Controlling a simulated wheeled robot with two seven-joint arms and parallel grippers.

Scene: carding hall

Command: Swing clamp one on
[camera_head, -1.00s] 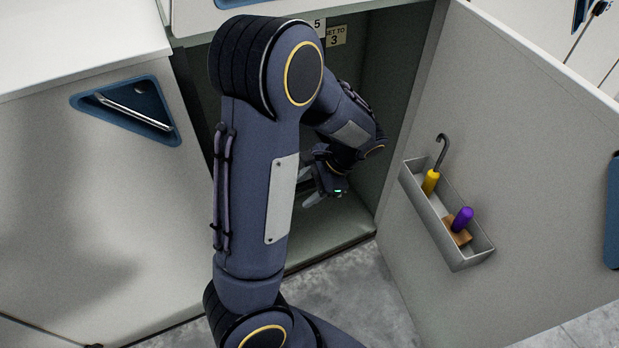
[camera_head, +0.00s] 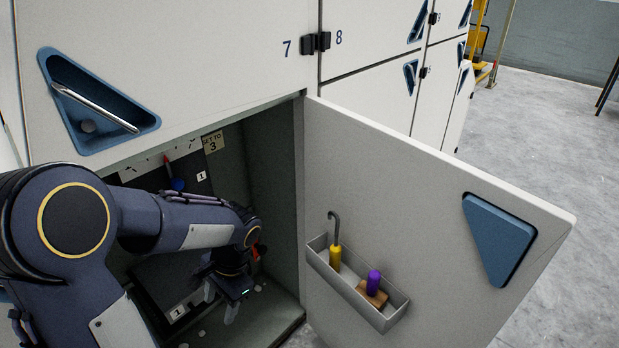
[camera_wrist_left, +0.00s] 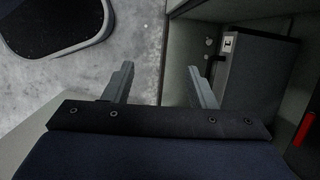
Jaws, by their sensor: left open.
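My left gripper (camera_head: 222,298) is low inside the open cabinet, its fingers pointing down. In the left wrist view its two fingers (camera_wrist_left: 162,88) are spread apart with nothing between them. A dark box (camera_head: 160,285) with a "1" label stands in the cabinet, partly behind my arm. A dark box-like part also shows right of the fingers in the wrist view (camera_wrist_left: 262,75). A red part (camera_head: 258,250) shows just behind my wrist; I cannot tell whether it belongs to clamp one. A second "1" label (camera_head: 201,176) is on the cabinet's back. My right gripper is not in view.
The cabinet door (camera_head: 420,210) stands open on the right. Its tray (camera_head: 350,290) holds a yellow-handled hook (camera_head: 335,257) and a purple-handled brush (camera_head: 374,283). A dial with a red pointer (camera_head: 167,160) is at the cabinet's top. Grey floor lies beyond the door.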

